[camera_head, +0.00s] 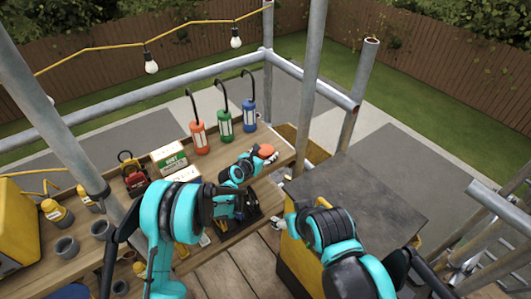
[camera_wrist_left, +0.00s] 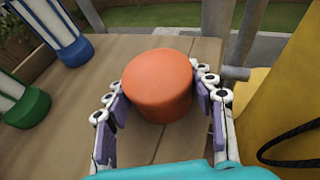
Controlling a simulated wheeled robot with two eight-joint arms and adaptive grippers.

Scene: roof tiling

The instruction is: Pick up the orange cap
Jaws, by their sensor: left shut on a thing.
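The orange cap (camera_wrist_left: 158,84) is a short round cylinder. In the left wrist view it sits between the purple-padded fingers of my left gripper (camera_wrist_left: 162,108), which is shut on it. In the head view the orange cap (camera_head: 265,151) shows near the right end of the wooden shelf (camera_head: 285,147), with my left gripper (camera_head: 255,158) at it. Whether the cap touches the shelf is hard to tell. My right arm reaches in at the lower right of the head view, but its gripper fingers cannot be made out clearly.
Red (camera_head: 198,137), green (camera_head: 224,125) and blue (camera_head: 249,115) hooked bottles stand behind the cap. A box (camera_head: 169,158) and grey cups (camera_head: 67,247) are farther left. A dark-topped cabinet (camera_head: 358,200) stands right of the shelf. Scaffold poles (camera_head: 310,85) rise close by.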

